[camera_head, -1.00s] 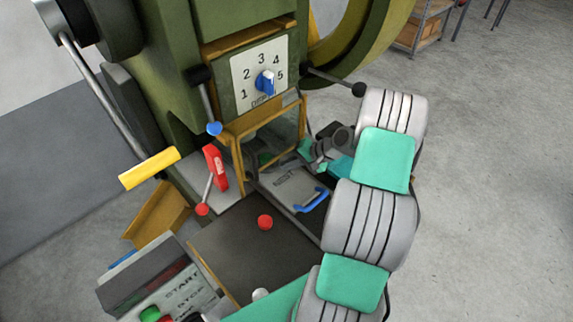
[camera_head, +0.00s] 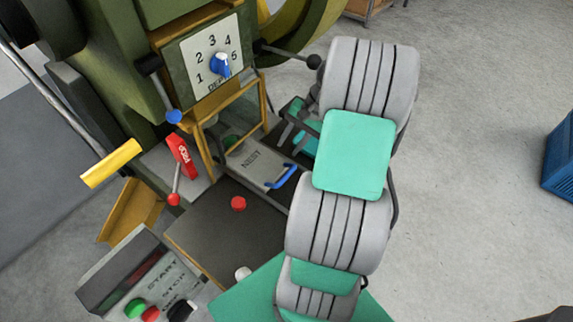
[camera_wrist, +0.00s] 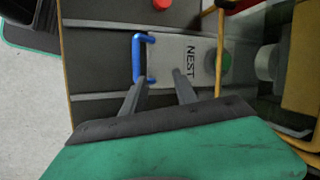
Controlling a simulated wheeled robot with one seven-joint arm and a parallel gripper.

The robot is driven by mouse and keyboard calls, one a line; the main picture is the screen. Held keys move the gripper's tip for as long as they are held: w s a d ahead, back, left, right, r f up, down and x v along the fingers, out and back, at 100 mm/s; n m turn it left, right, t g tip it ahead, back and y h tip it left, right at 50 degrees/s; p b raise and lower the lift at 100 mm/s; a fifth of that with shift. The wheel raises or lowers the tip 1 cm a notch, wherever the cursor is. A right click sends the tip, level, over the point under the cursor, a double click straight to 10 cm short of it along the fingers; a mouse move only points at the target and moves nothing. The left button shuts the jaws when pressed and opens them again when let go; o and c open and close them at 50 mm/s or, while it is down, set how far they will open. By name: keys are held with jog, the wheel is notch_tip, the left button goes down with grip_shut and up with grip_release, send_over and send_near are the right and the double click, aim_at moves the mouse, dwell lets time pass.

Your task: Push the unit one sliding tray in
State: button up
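The sliding tray (camera_head: 265,166) is a flat grey plate marked NEST with a blue handle (camera_head: 284,177) at its near end. Its far end lies under a yellow guard frame on the green machine. The wrist view shows the tray (camera_wrist: 175,58) and its blue handle (camera_wrist: 137,58) close up. My gripper (camera_wrist: 160,78) has its two grey fingers apart with nothing between them. The left fingertip is near the lower end of the handle; I cannot tell whether they touch. In the head view my arm hides much of the gripper.
A red knob (camera_head: 238,203) stands on the dark plate in front of the tray. A red lever (camera_head: 180,160), a yellow handle (camera_head: 110,164), a numbered dial (camera_head: 221,66) and a button panel (camera_head: 150,285) surround it. The yellow guard frame (camera_head: 208,155) stands over the tray's far end.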

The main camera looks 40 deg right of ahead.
aim_at(286, 176)
jog(key=s+a+f+m, duration=0.1)
jog(key=f, duration=0.1)
jog(key=s+a+f+g, duration=0.1)
jog(key=f, duration=0.2)
jog(key=s+a+f+m, duration=0.1)
jog(key=f, duration=0.2)
jog(key=shift+a+m+g, duration=0.1)
jog(key=shift+m+g, duration=0.2)
jog(key=shift+g, duration=0.1)
grip_shut()
dwell(1.0)
